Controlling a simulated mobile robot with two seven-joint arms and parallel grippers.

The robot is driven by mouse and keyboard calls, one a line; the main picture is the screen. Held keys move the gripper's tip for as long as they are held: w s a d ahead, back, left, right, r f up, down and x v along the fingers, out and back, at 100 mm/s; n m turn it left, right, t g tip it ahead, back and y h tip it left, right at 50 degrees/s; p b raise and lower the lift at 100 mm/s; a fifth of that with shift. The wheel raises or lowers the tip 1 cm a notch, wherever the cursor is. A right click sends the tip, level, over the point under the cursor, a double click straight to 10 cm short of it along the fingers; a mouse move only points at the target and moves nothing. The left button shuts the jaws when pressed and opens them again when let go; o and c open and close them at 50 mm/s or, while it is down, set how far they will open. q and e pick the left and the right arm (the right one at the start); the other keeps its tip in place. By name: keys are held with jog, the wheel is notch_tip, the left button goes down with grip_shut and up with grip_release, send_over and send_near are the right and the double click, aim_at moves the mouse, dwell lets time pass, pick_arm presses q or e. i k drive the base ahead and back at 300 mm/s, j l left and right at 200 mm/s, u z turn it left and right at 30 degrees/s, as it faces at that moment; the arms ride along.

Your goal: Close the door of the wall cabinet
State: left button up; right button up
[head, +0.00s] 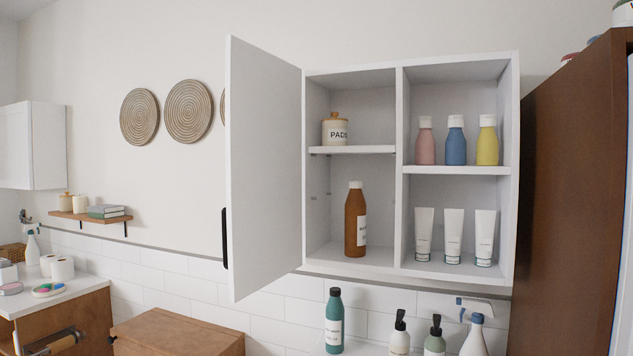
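The white wall cabinet (400,162) hangs on the wall right of the middle in the head view. Its door (264,170) is hinged on the cabinet's left edge and stands wide open, swung out toward me. A black handle (224,238) is on the door's free left edge, low down. The left bay holds a pads jar (335,131) and a brown bottle (355,222). The right bay holds pink, blue and yellow bottles (455,141) above and white tubes (453,236) below. Neither of my grippers is in view.
A tall brown cabinet (568,200) stands close on the right. Below are a green bottle (333,320), pump bottles (400,335) and a spray bottle (474,335). A wooden box (178,334) and a small shelf (90,215) are at left. The space before the door looks clear.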

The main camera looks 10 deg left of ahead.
aim_at(262, 219)
jog(key=i+j+z, duration=0.1)
jog(key=j+z, duration=0.5)
jog(key=j, duration=0.25)
jog(key=j+z, duration=0.2)
jog(key=j, duration=1.7)
